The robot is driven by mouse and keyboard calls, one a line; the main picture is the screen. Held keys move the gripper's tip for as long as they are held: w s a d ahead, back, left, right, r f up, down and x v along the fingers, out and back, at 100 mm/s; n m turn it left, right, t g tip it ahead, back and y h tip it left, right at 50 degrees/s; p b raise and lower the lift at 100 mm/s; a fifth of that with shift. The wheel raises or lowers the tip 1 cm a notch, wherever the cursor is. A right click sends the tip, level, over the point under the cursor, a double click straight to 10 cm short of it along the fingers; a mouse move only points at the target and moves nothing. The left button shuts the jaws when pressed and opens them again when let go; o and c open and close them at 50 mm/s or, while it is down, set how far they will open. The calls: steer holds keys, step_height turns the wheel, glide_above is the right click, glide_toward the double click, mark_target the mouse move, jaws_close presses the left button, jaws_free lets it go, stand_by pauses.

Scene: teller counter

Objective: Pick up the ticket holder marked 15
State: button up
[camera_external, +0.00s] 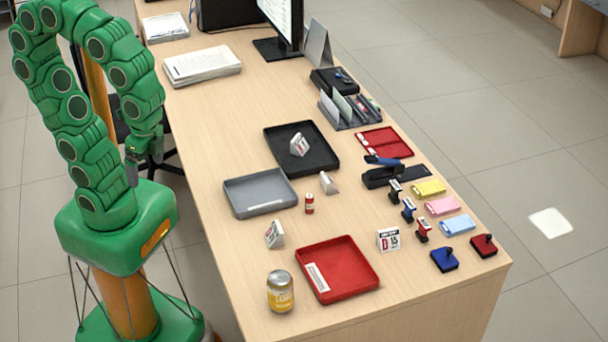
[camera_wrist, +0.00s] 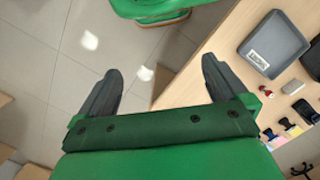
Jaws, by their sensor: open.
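The ticket holder marked 15 (camera_external: 388,239) is a small white tent-shaped card with dark and red print. It stands on the counter to the right of the red tray, in the external view. Similar white holders stand left of the red tray (camera_external: 274,234), inside the black tray (camera_external: 299,145) and right of the grey tray (camera_external: 328,183); I cannot read their numbers. My gripper (camera_external: 133,172) hangs beside the counter's left edge, well away from the holder. In the wrist view my gripper (camera_wrist: 161,92) is open and empty, with floor between its fingers.
The red tray (camera_external: 350,280), grey tray (camera_external: 233,206) and black tray (camera_external: 329,163) lie on the counter (camera_external: 215,130). A yellow can (camera_external: 280,292) stands at the front. Stamps (camera_external: 423,231), ink pads (camera_external: 485,246) and coloured pads (camera_external: 443,206) crowd the right side.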

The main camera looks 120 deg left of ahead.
steer(key=shift+s+f, duration=0.15)
steer(key=shift+s, duration=0.35)
steer(key=c, duration=0.8)
steer(key=shift+c, duration=0.2)
